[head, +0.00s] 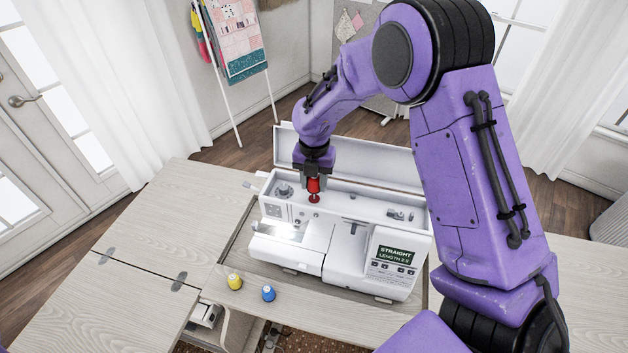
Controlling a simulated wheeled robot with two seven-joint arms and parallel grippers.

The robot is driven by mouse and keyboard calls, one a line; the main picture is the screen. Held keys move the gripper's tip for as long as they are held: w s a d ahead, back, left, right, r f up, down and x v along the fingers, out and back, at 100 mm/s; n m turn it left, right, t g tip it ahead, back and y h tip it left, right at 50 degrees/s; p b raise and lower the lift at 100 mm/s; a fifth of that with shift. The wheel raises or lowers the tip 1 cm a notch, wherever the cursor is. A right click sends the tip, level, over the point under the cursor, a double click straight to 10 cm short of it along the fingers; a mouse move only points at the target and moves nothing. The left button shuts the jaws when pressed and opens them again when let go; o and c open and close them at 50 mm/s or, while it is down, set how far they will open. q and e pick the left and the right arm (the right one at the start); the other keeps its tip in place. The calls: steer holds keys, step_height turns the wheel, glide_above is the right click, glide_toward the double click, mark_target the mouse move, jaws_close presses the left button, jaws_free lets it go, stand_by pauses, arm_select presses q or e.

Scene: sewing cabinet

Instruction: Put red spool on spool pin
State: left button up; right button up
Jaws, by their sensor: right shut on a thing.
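My right gripper (314,178) points down over the open top of the white sewing machine (297,262), shut on the red spool (314,186). The spool is upright, and its upper part is hidden between the fingers. A small red disc-like part (314,199) shows just below it, at the machine's top recess. I cannot tell whether the spool is around the pin or only above it, as the pin is not clearly visible. My left gripper is not in view.
A yellow spool (235,281) and a blue spool (268,293) stand on the cabinet top in front of the machine. The machine's lid (345,158) is raised behind my gripper. The wooden cabinet top (165,225) is clear to the left.

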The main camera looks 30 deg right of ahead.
steer(key=shift+f, duration=0.85)
stand_by(0.3)
steer(key=o, duration=1.1)
steer(key=shift+r, duration=0.15)
steer(key=shift+r+b, duration=0.35)
steer(key=shift+b, duration=0.1)
step_height(320, 180, up, 10)
steer(key=b, duration=0.2)
steer(key=shift+f, duration=0.15)
steer(key=shift+s, duration=0.1)
